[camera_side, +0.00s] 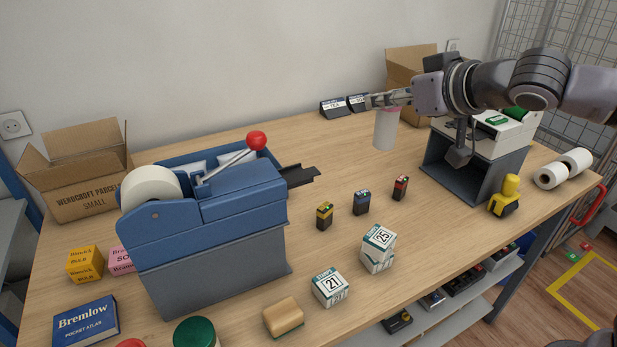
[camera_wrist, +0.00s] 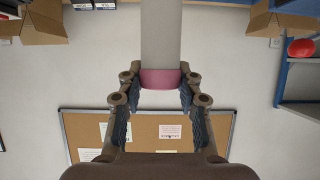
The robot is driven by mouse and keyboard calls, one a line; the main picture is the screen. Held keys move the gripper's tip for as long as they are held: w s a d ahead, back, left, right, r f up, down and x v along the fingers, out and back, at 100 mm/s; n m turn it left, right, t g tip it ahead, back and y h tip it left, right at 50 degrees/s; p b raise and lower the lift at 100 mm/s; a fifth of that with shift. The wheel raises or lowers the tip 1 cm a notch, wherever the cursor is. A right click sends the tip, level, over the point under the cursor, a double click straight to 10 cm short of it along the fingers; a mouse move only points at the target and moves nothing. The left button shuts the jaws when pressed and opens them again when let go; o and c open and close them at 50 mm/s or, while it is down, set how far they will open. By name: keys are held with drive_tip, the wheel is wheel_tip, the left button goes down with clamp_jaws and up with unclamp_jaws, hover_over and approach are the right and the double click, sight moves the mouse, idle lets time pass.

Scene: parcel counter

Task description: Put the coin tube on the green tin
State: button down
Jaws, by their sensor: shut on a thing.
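The coin tube (camera_side: 385,131) is a pale grey cylinder with a pink band at its top end, roughly upright at the back right in the side view. My gripper (camera_side: 378,101) is shut on that end. The tube appears to hang above the table. In the wrist view, the two fingers of my gripper (camera_wrist: 160,86) lie either side of the pink band of the coin tube (camera_wrist: 161,34). A green round lid, likely the green tin (camera_side: 194,332), shows at the bottom edge of the side view, far from my gripper; its lower part is cut off.
A blue tape dispenser (camera_side: 210,230) with a red-knobbed lever stands left of centre. Small batteries (camera_side: 362,202), date cubes (camera_side: 379,249) and a wooden block (camera_side: 284,317) lie on the table. A grey machine (camera_side: 475,165) stands right. The table's middle is clear behind the batteries.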

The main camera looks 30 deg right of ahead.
drive_tip(key=s+a+r+n+g+y, duration=0.25)
drive_tip(key=a+n+y, duration=0.25)
drive_tip(key=a, duration=0.9)
drive_tip(key=s+a+r+n+g+y, duration=0.1)
drive_tip(key=a+r+n+g+y, duration=0.3)
drive_tip(key=a, duration=0.9)
wheel_tip(320, 180, down, 12)
drive_tip(key=n+t+y, duration=0.1)
drive_tip(key=n+t, duration=0.1)
drive_tip(key=shift+g, duration=0.25)
drive_tip(key=shift+s+a+f, duration=0.75)
drive_tip(key=shift+a+f, duration=1)
drive_tip(key=shift+f, duration=0.15)
drive_tip(key=shift+s+a+f, duration=0.8)
drive_tip(key=shift+a+f, duration=1)
drive_tip(key=shift+f, duration=0.15)
drive_tip(key=shift+s+a+f, duration=0.75)
drive_tip(key=shift+a+f, duration=1)
drive_tip(key=shift+f, duration=0.15)
drive_tip(key=shift+f, duration=0.1)
drive_tip(key=c, duration=0.9)
unclamp_jaws()
